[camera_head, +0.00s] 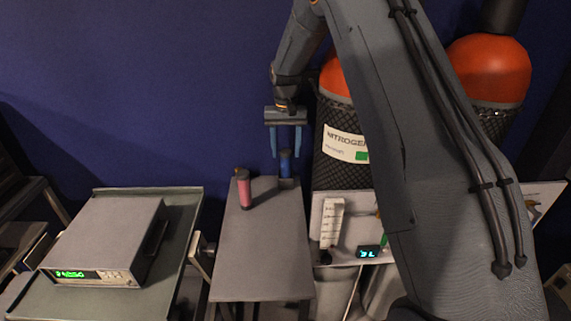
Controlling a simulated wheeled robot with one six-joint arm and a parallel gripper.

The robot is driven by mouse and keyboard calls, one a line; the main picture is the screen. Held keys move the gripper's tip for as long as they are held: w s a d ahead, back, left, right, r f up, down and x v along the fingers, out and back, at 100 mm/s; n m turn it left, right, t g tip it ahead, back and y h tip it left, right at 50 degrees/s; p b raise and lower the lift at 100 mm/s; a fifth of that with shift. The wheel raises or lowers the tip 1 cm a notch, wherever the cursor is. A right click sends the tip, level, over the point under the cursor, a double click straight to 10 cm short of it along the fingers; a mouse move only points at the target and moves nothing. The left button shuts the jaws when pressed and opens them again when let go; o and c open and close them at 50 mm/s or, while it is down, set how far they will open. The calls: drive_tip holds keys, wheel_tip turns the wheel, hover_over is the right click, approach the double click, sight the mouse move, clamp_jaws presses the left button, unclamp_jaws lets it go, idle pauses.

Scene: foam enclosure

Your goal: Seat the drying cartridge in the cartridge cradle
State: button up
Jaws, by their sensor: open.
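My gripper (286,154) points down over the far end of a grey bench, with its two blue fingers apart. A blue cylinder with a dark top (285,166) stands upright below it, its top showing between the fingertips. No contact shows, and I cannot tell the depth between them. A small grey block (287,183) is at the foot of the blue cylinder; it may be the cartridge cradle. I cannot tell for certain which cylinder is the drying cartridge.
The grey bench (262,250) is clear toward the front. At left, an instrument with a green display (95,274) sits on a tray table (185,215). At right stand a nitrogen-labelled cylinder (335,172) and a white panel with a small display (367,252). My arm hides part of the right side.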

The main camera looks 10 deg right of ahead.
wheel_tip(320, 180, up, 6)
drive_tip(key=shift+f+b, duration=0.15)
drive_tip(key=shift+b, duration=0.55)
